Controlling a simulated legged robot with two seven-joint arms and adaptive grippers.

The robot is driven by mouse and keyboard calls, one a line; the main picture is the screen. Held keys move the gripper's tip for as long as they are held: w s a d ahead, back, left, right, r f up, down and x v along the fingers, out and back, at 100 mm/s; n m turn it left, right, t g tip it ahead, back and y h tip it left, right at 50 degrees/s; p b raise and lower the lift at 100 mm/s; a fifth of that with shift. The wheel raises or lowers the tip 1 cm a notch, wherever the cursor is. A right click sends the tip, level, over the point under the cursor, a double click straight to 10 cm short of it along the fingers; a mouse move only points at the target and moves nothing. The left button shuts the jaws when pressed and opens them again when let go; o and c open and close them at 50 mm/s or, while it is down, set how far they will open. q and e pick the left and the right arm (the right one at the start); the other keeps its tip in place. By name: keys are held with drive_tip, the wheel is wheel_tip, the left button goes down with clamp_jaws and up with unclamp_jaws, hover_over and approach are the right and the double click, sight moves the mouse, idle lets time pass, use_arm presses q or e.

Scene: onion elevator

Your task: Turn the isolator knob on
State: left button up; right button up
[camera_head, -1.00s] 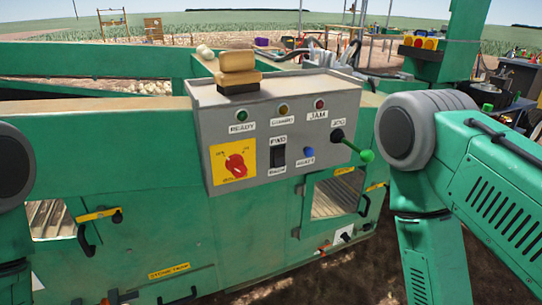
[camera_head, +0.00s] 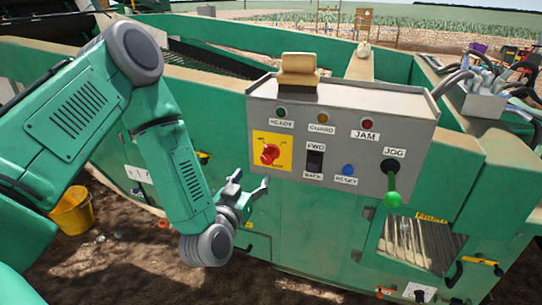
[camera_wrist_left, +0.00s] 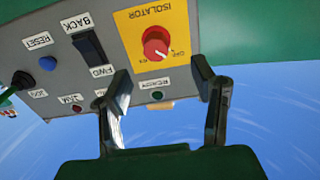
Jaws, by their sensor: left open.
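The red isolator knob (camera_head: 270,154) sits on a yellow plate (camera_head: 286,138) at the left of the grey control box (camera_head: 410,130). In the left wrist view the knob (camera_wrist_left: 156,43) shows upside down on the yellow plate (camera_wrist_left: 128,22), labelled ISOLATOR, with OFF beside the knob. My left gripper (camera_head: 250,181) is open and empty, just below and left of the knob, apart from it. In the left wrist view the two fingers of the gripper (camera_wrist_left: 160,82) stand apart, with the knob beyond the gap between them. My right gripper is not in view.
Beside the knob are a black FWD/BACK switch (camera_head: 315,161), a blue reset button (camera_head: 348,170) and a green-tipped jog lever (camera_head: 392,198). Lamps line the box's upper front. A tan block (camera_head: 299,75) sits on top. A yellow bucket (camera_head: 71,211) stands at the left.

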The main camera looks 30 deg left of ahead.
sight(267, 161)
use_arm(q)
drive_tip(key=x, duration=0.7)
drive_tip(key=d+x, duration=0.1)
drive_tip(key=x, duration=0.3)
drive_tip(key=shift+w+d+r+b, duration=0.1)
drive_tip(key=shift+r+b, duration=0.05)
drive_tip(key=shift+b, duration=0.2)
drive_tip(key=shift+a, duration=0.2)
drive_tip(key=shift+a, duration=0.1)
drive_tip(key=c, duration=1)
drive_tip(key=shift+c, duration=0.7)
